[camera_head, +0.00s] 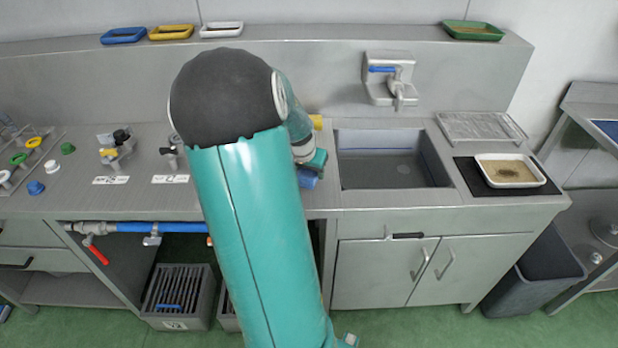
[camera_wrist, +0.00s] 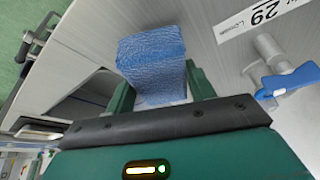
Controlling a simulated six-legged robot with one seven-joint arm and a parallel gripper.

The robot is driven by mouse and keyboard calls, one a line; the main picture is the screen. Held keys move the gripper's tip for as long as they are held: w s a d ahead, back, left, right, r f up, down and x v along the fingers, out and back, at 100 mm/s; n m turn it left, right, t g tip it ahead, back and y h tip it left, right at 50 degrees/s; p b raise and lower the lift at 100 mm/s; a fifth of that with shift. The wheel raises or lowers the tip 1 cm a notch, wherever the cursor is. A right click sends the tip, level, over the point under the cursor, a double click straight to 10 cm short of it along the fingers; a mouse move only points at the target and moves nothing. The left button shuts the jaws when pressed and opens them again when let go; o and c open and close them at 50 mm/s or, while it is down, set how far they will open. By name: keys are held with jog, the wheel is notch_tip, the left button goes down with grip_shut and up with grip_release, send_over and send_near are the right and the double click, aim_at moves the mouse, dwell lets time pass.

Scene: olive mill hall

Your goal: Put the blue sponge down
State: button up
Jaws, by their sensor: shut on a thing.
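The blue sponge (camera_wrist: 152,48) is a block with a wrinkled surface, held between the two fingers of my gripper (camera_wrist: 160,88) in the wrist view. Its far end sticks out past the fingers. I cannot tell whether it touches the steel counter (camera_wrist: 215,55) below. In the head view a blue bit of the sponge (camera_head: 308,179) shows just left of the sink (camera_head: 385,172). My arm hides most of my gripper and the counter behind it there.
A white tray (camera_head: 483,162) with brown contents sits on a black mat right of the sink. A drainer rack (camera_head: 470,126) lies behind it. Blue (camera_head: 124,36), yellow (camera_head: 171,33), white (camera_head: 221,30) and green (camera_head: 472,31) trays stand on the back ledge. A blue-handled valve (camera_wrist: 285,82) is near my gripper.

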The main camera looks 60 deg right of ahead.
jog(key=shift+f, duration=1.6)
jog(key=shift+f, duration=0.25)
